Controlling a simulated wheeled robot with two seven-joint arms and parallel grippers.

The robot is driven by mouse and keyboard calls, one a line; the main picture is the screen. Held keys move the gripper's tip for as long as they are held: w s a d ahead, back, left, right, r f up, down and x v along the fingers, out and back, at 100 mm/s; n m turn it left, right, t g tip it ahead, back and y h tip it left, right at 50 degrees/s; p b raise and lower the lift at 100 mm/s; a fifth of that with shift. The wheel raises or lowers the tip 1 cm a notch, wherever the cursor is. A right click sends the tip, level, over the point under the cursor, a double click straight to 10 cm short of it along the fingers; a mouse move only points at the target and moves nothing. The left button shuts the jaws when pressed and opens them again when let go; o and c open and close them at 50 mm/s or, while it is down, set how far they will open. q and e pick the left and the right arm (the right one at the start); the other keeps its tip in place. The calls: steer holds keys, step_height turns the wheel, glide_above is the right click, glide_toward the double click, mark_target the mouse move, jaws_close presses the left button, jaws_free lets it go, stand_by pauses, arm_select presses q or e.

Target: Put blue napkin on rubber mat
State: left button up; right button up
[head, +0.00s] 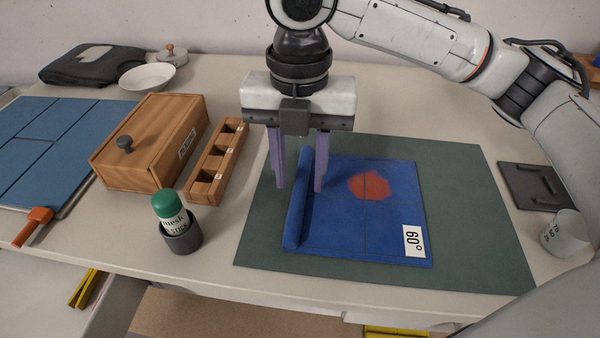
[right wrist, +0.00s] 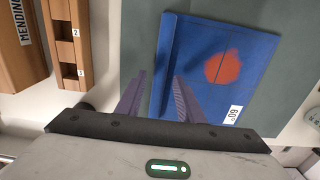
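The blue napkin (head: 345,225) has a red blotch and a white "60°" label. It lies on a flat dark green mat (head: 465,220), with its left edge raised in a roll or fold (head: 296,215). I take this green mat for the rubber mat. My right gripper (head: 300,188) is open over the napkin's left part, its two purple fingers apart on either side of the rolled edge. The right wrist view also shows the napkin (right wrist: 215,75) with the roll between the fingers (right wrist: 157,105). Whether the fingers touch the cloth cannot be told. My left gripper is out of view.
A blue panelled board (head: 50,140) lies far left. A dark square plate (head: 535,187) and a pale cup (head: 563,232) are right.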

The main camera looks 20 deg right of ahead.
step_height(320, 180, up, 11)
steer(key=p, duration=0.2)
stand_by(0.3)
